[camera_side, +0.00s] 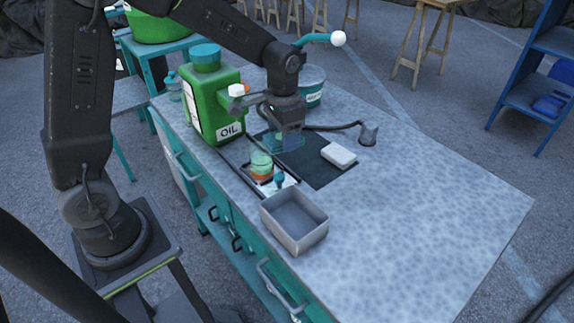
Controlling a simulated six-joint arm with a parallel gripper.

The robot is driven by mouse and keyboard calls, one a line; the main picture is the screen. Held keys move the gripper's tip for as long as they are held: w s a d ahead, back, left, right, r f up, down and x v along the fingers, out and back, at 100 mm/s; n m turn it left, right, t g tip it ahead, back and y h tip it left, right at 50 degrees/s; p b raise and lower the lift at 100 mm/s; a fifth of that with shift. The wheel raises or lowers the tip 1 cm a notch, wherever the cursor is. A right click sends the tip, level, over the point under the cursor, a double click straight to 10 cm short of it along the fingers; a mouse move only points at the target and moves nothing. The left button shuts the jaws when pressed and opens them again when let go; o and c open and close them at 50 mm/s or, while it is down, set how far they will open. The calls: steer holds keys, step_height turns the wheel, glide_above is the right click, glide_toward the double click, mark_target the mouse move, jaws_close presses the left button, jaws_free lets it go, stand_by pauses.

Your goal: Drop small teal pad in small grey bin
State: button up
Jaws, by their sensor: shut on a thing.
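My gripper (288,141) points down, low over the dark mat on the bench. It is shut on what looks like the small teal pad (274,145), which shows as a dim teal patch at the fingertips. The fingers and the dark mat make its outline hard to see. The small grey bin (318,237) stands upright on the bench, nearer the camera than my gripper and apart from it. It is open at the top and looks empty.
A green oil can (212,112) stands left of my gripper. A jar with coloured layers (261,166) and a small teal-topped item (279,181) stand between gripper and bin. A white block (339,154) lies on the dark mat (326,175). The bench's right side is clear.

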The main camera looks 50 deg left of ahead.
steer(key=s+d+m, duration=0.1)
steer(key=d+m, duration=0.1)
steer(key=s+d+m, duration=0.1)
steer(key=d+m, duration=0.2)
steer(key=s+d+m, duration=0.1)
steer(key=d+m, duration=0.1)
steer(key=shift+s+d+r+m, duration=0.2)
steer(key=shift+d+r+m, duration=0.1)
steer(key=shift+m, duration=0.1)
steer(key=s+d+m, duration=0.4)
steer(key=d+m, duration=0.2)
steer(key=m, duration=0.2)
steer(key=shift+s+a+f, duration=0.1)
steer(key=shift+f, duration=1.1)
steer(key=shift+s+a+f, duration=0.1)
steer(key=shift+f, duration=1.1)
steer(key=o, duration=1.1)
steer(key=shift+r, duration=0.15)
